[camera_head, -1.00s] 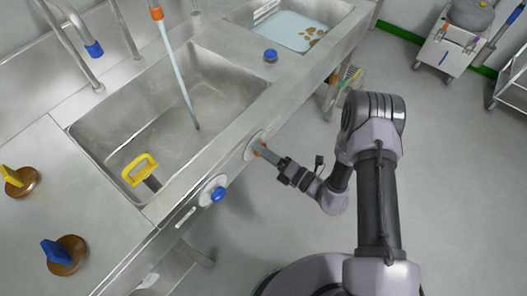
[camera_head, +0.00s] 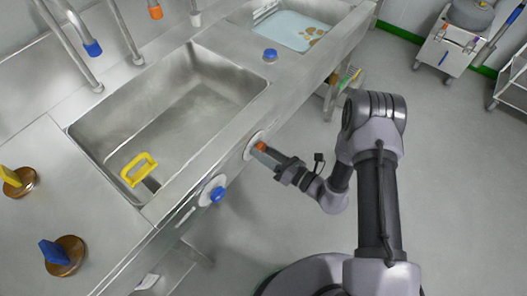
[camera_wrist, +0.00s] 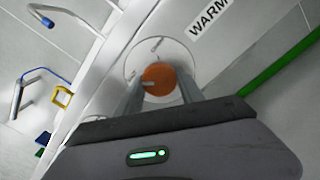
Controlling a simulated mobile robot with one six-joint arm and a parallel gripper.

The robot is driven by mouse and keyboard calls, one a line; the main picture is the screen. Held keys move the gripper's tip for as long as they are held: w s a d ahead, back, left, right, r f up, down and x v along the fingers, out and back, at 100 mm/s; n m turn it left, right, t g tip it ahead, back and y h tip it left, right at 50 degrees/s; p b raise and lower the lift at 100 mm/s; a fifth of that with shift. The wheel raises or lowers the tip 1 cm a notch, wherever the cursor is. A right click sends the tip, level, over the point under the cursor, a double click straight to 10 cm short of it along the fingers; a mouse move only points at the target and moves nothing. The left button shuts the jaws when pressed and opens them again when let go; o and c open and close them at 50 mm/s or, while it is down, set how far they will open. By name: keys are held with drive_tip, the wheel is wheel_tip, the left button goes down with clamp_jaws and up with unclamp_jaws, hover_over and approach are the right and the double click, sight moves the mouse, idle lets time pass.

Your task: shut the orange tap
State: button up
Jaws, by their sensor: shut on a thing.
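The orange tap knob (camera_head: 260,146) sits on a round pale plate on the front face of the steel sink unit. In the wrist view the round orange knob (camera_wrist: 160,78) is between my two fingers, near a "WARM" label (camera_wrist: 209,17). My gripper (camera_head: 263,151) is shut on the knob, and the fingers partly hide it in the head view. An orange-tipped spout (camera_head: 155,12) hangs over the sink basin (camera_head: 190,95). No water stream shows below it.
A blue knob (camera_head: 217,194) is on the same front face, nearer to me. A yellow handle (camera_head: 138,168) stands in the basin. A blue-tipped spout (camera_head: 93,48) is at the left. The floor right of my arm is clear up to a trolley (camera_head: 445,50).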

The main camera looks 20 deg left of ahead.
idle(0.4)
drive_tip(key=o, duration=1.4)
drive_tip(key=shift+d, duration=0.1)
drive_tip(key=p+v, duration=0.4)
drive_tip(key=v, duration=1.3)
drive_tip(key=shift+s+d, duration=0.1)
